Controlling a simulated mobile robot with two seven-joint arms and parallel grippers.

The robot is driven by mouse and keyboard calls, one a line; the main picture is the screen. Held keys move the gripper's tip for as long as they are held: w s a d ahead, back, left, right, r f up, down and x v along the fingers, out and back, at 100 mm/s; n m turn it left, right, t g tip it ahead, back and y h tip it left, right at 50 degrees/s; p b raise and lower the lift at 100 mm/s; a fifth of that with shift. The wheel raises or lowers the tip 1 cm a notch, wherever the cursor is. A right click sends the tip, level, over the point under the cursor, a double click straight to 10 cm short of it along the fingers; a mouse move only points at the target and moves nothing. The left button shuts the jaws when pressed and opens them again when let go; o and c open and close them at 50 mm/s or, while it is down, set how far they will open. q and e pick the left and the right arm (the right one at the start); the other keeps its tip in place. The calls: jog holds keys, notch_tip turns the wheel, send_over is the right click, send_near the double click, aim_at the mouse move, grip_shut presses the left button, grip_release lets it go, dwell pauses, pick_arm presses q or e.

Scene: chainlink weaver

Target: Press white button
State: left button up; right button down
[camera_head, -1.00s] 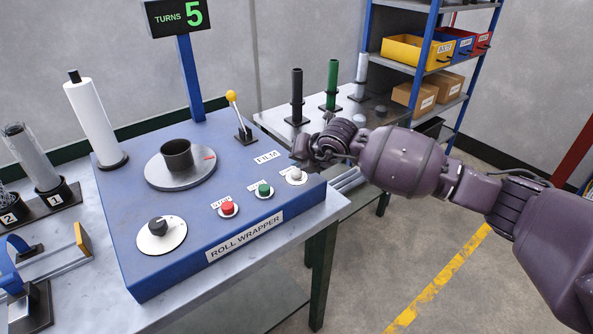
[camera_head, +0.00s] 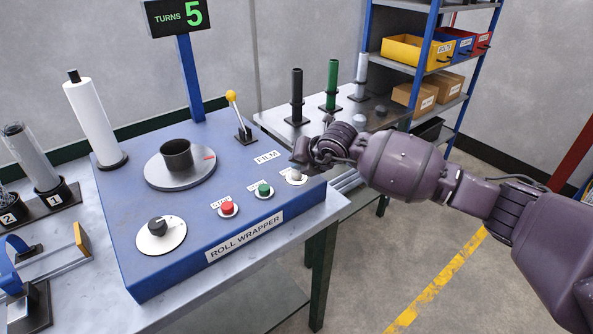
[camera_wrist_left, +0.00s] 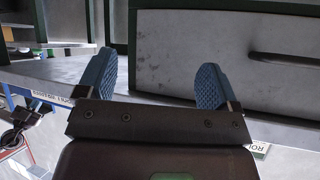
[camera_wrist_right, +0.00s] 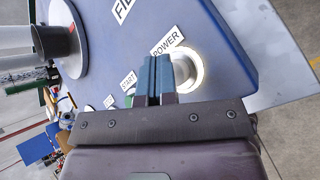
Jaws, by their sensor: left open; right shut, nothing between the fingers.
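The white button (camera_head: 294,176) sits in a pale round base at the right front of the blue roll wrapper panel (camera_head: 215,215). In the right wrist view its pale ring (camera_wrist_right: 190,68) lies beside the label POWER, partly hidden by my fingers. My right gripper (camera_head: 296,166) is shut and empty, with its tips right at the button; I cannot tell whether they touch it. It also shows in the right wrist view (camera_wrist_right: 154,62). My left gripper (camera_wrist_left: 154,80) is open and empty in its wrist view, and is not in the head view.
A green button (camera_head: 264,190), a red button (camera_head: 228,208) and a black knob (camera_head: 158,226) line the panel's front. A yellow-tipped lever (camera_head: 237,112) and a turntable (camera_head: 180,172) stand behind. A sign (camera_head: 178,16) reads TURNS 5.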

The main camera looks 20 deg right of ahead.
jog(key=shift+f, duration=0.1)
dwell(0.3)
jog(key=shift+r+p, duration=0.4)
jog(key=shift+r, duration=0.2)
notch_tip(320, 180, up, 6)
jog(key=p, duration=0.3)
dwell(0.4)
dwell(0.3)
